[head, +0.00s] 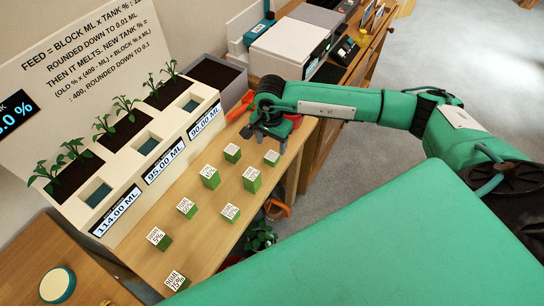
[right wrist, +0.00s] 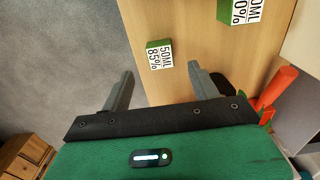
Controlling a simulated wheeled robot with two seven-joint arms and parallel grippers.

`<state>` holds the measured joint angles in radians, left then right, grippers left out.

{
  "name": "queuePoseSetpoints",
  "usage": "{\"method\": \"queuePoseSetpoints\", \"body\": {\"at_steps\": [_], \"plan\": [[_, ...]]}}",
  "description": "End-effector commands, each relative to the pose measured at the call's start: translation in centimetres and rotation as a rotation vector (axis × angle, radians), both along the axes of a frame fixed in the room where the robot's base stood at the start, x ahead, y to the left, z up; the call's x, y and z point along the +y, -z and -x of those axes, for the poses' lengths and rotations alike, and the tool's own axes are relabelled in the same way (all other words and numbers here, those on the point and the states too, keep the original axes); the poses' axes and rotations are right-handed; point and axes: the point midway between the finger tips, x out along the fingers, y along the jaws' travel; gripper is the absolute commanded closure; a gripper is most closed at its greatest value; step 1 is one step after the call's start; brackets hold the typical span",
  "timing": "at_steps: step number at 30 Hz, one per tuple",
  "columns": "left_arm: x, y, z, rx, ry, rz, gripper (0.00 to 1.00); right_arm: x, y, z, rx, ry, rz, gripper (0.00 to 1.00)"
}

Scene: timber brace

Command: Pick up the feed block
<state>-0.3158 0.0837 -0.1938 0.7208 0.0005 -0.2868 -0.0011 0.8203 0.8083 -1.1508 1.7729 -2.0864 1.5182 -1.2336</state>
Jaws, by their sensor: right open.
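Several green feed blocks with white printed tops stand spread over the wooden bench (head: 215,235). My right gripper (head: 264,142) is open and empty at the bench's far end. In the head view a small block (head: 271,158) stands just below its fingers, and another block (head: 232,153) stands to the left. In the right wrist view (right wrist: 160,71) the fingers are spread, with a block marked 50ML 85% (right wrist: 159,54) in line with the gap. How far it is from the fingertips is unclear. A second block (right wrist: 236,10) is cut off at the top. My left gripper is not in view.
A white planter (head: 150,145) with seedlings, square wells and labels 114.00, 95.00 and 90.00 ML runs along the bench's back. A sign stands behind it. A red-orange object (right wrist: 275,90) lies beside the right gripper. A printer-like machine (head: 290,45) stands beyond.

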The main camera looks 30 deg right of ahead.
Motion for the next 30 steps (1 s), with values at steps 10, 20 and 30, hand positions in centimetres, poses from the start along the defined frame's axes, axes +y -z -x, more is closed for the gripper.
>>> {"method": "queuePoseSetpoints", "body": {"at_steps": [10, 20, 30], "plan": [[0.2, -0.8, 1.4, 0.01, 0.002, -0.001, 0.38, -0.4, 3.2, -0.1, 0.004, 0.002, 0.0, 0.38], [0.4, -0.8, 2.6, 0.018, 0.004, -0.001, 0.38, -0.4, 6.2, -0.2, -0.001, 0.0, -0.002, 0.38], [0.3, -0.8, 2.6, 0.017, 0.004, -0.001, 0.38, -0.5, 6.2, -0.2, -0.001, 0.0, -0.002, 0.76]]}}
